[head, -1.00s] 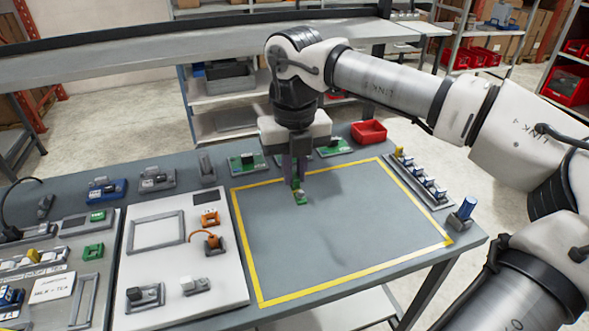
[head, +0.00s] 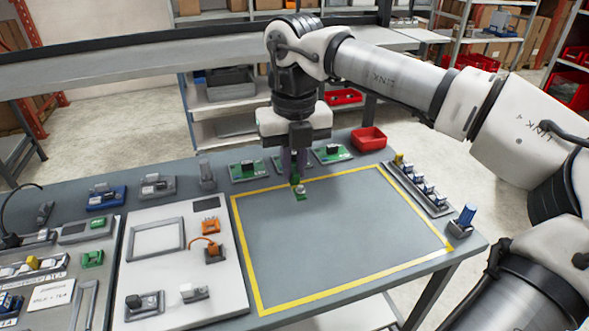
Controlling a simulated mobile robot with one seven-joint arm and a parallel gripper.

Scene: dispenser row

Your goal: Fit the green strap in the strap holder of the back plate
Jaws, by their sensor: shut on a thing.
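My gripper (head: 295,178) is over the far left part of the yellow-framed area, pointing down. It is shut on a small green piece with a pale part on it, seemingly the green strap (head: 299,194). The fingers hide its upper part. The piece looks close above the table; I cannot tell the exact gap. Green boards with dark blocks stand along the back edge, one at left (head: 248,171) and one at right (head: 331,153). Another is partly hidden behind my gripper. I cannot tell which plate is the back plate, and no strap holder is clear.
The yellow-framed area (head: 340,240) is otherwise bare. A red bin (head: 369,139) stands at the back right. A rack of small blocks (head: 420,189) lies along the right, with a blue cylinder (head: 466,216) nearby. A white panel (head: 170,285) with orange parts lies left.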

